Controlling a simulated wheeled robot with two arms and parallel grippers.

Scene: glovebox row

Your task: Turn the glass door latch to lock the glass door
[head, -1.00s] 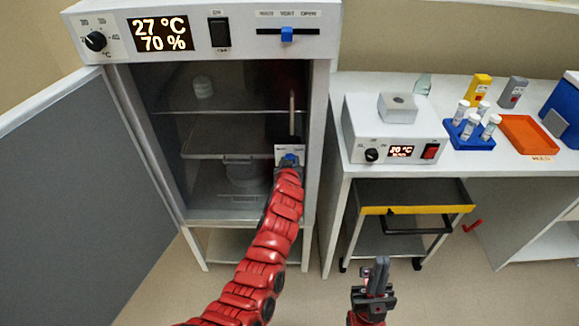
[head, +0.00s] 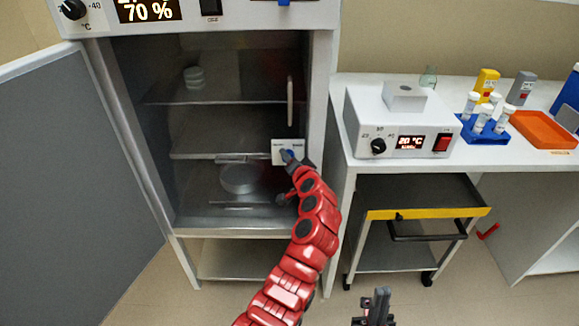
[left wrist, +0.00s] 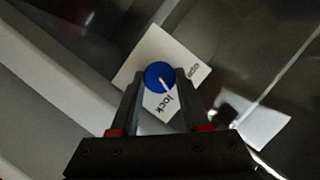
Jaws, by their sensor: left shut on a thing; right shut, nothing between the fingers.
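The glass door latch is a blue knob (head: 286,155) on a white plate (head: 278,146) at the right edge of the glass door (head: 235,120). In the left wrist view the knob (left wrist: 160,75) sits between my left fingertips, and its white mark points toward the word "lock" on the plate (left wrist: 148,55). My left gripper (head: 297,162) is shut on the knob; its fingers are partly hidden in the head view. The glass door looks shut. My right gripper (head: 376,304) is shut and empty, low in front of the trolley.
The cabinet's grey outer door (head: 75,170) stands open at the left. A bench (head: 340,150) on the right holds a white heater box (head: 398,122), a blue tube rack (head: 482,135) and an orange tray (head: 545,129). A trolley (head: 420,215) stands under the bench.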

